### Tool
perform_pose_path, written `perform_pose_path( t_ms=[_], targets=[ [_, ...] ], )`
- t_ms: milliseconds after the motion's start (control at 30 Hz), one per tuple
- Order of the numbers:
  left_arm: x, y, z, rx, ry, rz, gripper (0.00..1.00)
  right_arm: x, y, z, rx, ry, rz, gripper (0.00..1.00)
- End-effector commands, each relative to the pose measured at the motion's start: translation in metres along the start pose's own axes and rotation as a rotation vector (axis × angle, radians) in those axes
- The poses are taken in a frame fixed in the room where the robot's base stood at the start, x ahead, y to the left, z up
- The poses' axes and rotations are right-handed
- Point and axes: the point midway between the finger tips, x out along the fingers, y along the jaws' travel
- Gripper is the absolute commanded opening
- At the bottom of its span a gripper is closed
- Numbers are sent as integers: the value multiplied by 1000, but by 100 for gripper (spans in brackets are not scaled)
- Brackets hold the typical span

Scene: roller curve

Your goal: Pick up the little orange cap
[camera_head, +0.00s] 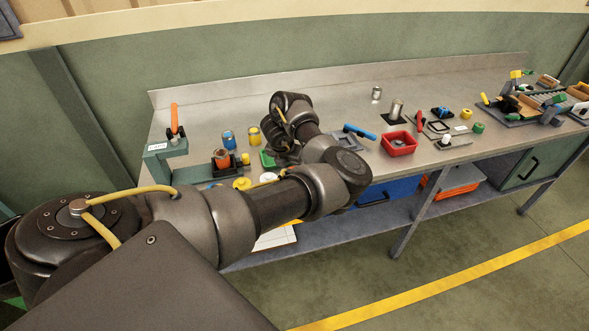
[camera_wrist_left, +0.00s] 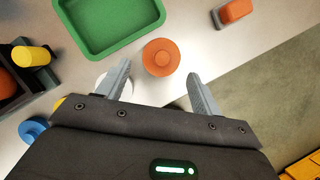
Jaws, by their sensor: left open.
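The little orange cap (camera_wrist_left: 161,57) is round with a raised round centre. It lies on the grey bench top, beside the green tray. In the left wrist view my left gripper (camera_wrist_left: 159,74) is open and empty, with the cap showing between and just beyond its fingertips. The height of the fingers above the bench is hard to tell. In the head view my left arm reaches over the bench and hides the cap and the gripper's fingers. My right gripper is in neither view.
The green tray (camera_wrist_left: 85,45) lies left of the cap. An orange block (camera_wrist_left: 236,10) lies to the upper right, near the bench edge. A white round part (camera_wrist_left: 106,84) is partly behind the left finger. A red bin (camera_head: 398,148) and several parts stand farther right.

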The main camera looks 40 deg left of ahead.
Motion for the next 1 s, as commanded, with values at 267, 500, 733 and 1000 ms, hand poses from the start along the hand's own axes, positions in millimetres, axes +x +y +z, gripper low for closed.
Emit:
perform_pose_path(
  t_ms=[267, 500, 733, 1000],
  targets=[
    [43, -2, -2, 5, 4, 2, 66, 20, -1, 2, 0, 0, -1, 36],
    [50, -3, 1, 1, 2, 1, 66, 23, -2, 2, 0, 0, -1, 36],
    [49, -3, 1, 1, 2, 0, 54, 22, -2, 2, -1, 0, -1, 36],
    [49, -3, 1, 1, 2, 0, 33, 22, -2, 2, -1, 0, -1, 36]
  ],
)
